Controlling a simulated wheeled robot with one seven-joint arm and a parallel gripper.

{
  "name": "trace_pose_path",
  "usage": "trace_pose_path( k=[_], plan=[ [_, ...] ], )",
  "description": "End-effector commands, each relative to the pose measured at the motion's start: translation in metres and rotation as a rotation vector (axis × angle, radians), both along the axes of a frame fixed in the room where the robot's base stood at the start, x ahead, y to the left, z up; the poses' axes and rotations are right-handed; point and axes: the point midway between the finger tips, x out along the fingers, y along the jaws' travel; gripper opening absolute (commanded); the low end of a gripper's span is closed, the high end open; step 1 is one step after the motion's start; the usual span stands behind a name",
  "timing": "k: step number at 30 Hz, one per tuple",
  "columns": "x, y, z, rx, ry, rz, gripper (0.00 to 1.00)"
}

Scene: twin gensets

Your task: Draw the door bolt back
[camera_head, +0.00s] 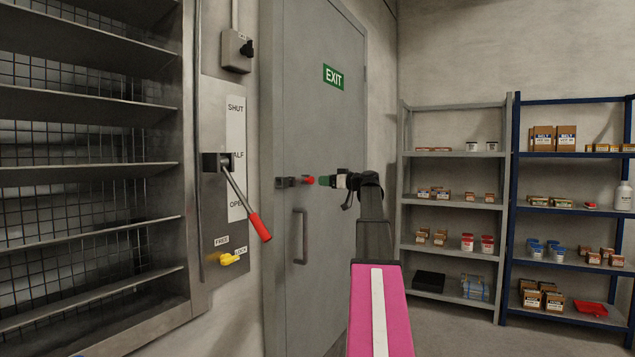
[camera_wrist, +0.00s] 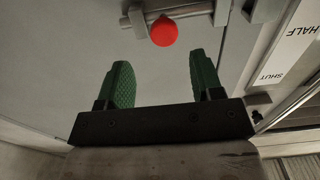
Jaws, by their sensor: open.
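The door bolt (camera_head: 290,182) is a grey bar in brackets on the left edge of the grey exit door (camera_head: 325,120). Its red knob (camera_head: 309,181) sticks out at the right end of the bar. In the wrist view the red knob (camera_wrist: 164,31) is ahead of the fingertips, between their lines, with the bolt bar (camera_wrist: 180,12) behind it. My gripper (camera_head: 325,181) has green fingers and is just right of the knob in the head view. In the wrist view my gripper (camera_wrist: 155,75) is open, with nothing between its fingers. The knob appears apart from the fingers.
A door pull handle (camera_head: 300,236) is below the bolt. Left are a louvre (camera_head: 90,170), a red-handled lever (camera_head: 258,226) and a yellow catch (camera_head: 230,259). Grey shelves (camera_head: 455,153) and blue shelves (camera_head: 570,208) stand at the right. The floor before the shelves is clear.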

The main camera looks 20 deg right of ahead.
Motion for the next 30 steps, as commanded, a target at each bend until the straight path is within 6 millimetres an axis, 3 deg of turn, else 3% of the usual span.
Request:
trace_pose_path(
  k=[3, 9, 30],
  plan=[
    [-0.015, -0.011, 0.000, 0.000, 0.000, -0.002, 0.60],
    [-0.027, -0.021, 0.000, 0.000, 0.000, 0.000, 0.60],
    [-0.029, -0.023, 0.000, 0.000, 0.000, 0.000, 0.60]
  ],
)
